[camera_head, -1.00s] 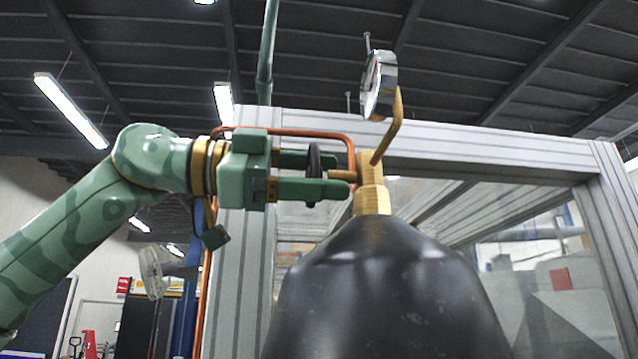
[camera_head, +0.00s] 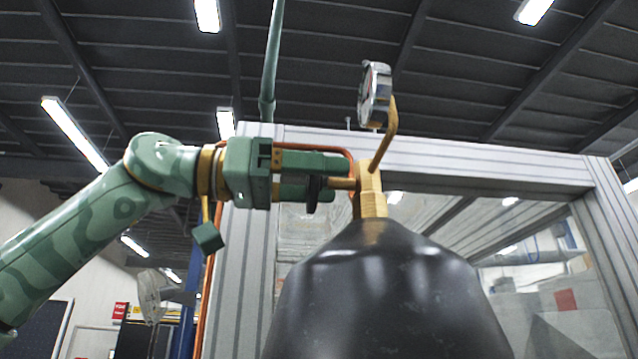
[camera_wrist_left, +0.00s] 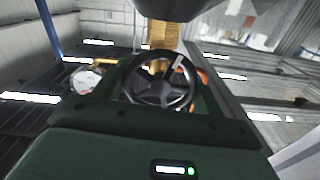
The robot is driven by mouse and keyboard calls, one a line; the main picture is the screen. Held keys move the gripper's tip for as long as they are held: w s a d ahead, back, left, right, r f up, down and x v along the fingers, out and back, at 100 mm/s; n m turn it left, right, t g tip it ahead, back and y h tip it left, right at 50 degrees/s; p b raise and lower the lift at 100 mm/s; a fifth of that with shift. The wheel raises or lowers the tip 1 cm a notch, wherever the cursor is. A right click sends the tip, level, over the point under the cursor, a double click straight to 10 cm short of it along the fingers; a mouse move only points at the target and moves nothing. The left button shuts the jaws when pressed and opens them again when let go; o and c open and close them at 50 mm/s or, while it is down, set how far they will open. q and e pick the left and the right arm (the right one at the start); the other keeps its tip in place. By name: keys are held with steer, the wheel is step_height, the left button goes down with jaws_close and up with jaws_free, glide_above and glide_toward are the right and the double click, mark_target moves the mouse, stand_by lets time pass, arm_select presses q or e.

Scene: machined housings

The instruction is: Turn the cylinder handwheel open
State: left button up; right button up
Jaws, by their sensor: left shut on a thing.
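The black handwheel (camera_head: 313,194) sits on the side of the brass valve (camera_head: 370,192) on top of the dark cylinder (camera_head: 385,290). In the head view it is seen edge-on and partly hidden by my fingers. My left gripper (camera_head: 318,178) is shut on the handwheel, one finger above the other in the picture. In the left wrist view the spoked handwheel (camera_wrist_left: 160,82) faces the camera between the green fingers, with the brass valve (camera_wrist_left: 160,35) behind it. My right gripper is not in view.
A round gauge (camera_head: 375,95) stands above the valve on a bent brass pipe (camera_head: 388,135). A copper tube (camera_head: 348,155) runs behind my gripper. A grey metal frame (camera_head: 480,168) stands around the cylinder. Open air lies to the upper left.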

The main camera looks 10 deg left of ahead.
arm_select(q)
steer(key=shift+d+f, duration=0.1)
steer(key=shift+f, duration=0.1)
stand_by(0.3)
steer(key=o, duration=1)
steer(key=shift+a, duration=0.2)
steer(key=shift+r, duration=0.1)
steer(key=shift+a, duration=0.1)
steer(key=v, duration=1.6)
steer(key=shift+a+b, duration=0.1)
steer(key=shift+b, duration=0.3)
